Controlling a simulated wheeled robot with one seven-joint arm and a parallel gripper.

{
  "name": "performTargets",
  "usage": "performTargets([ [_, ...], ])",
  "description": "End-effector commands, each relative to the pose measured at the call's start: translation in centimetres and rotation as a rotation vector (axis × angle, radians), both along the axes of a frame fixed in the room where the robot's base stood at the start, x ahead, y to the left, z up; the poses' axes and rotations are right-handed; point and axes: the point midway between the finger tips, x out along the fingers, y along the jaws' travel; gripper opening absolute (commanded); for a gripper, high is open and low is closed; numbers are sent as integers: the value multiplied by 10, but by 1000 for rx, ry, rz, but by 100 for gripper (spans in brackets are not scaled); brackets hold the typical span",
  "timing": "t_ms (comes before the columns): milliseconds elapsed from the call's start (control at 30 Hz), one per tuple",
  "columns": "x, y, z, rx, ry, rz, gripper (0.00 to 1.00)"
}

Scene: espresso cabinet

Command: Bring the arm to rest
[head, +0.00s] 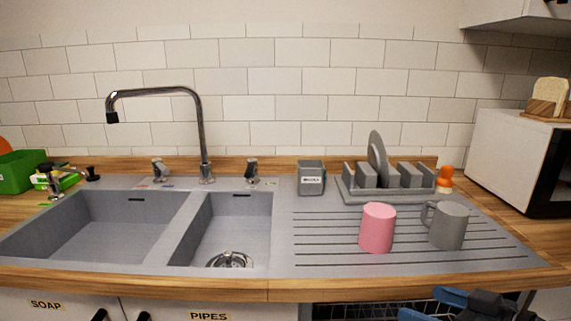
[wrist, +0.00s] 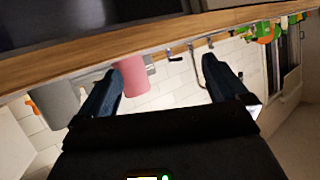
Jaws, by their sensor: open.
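My gripper (head: 424,303) shows at the lower right of the head view. Its blue fingers are in front of the counter's front edge, below the drainboard, and part of it is cut off by the frame. In the wrist view my gripper (wrist: 158,78) has its two blue fingers spread wide apart, with nothing held between them. That view is turned over, with the counter at the top. The pink cup (wrist: 135,75) and grey mug (wrist: 58,102) appear beyond the left finger, apart from it.
The pink cup (head: 377,228) and grey mug (head: 448,226) stand on the ribbed drainboard (head: 320,245). A dish rack (head: 390,192) with a plate is behind them. A microwave (head: 510,150) stands at right. The double sink (head: 110,230) is empty. A partly visible rack is below the counter.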

Motion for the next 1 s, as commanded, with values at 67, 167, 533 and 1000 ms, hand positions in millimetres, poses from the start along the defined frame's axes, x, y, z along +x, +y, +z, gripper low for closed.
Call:
performTargets([
  [67,-13,6,-20,16,24,-51,100],
  [167,-34,12,-47,35,53,-139,100],
  [533,-150,20,-115,29,92,-452,100],
  [1000,-312,19,-88,-64,-31,-609,100],
])
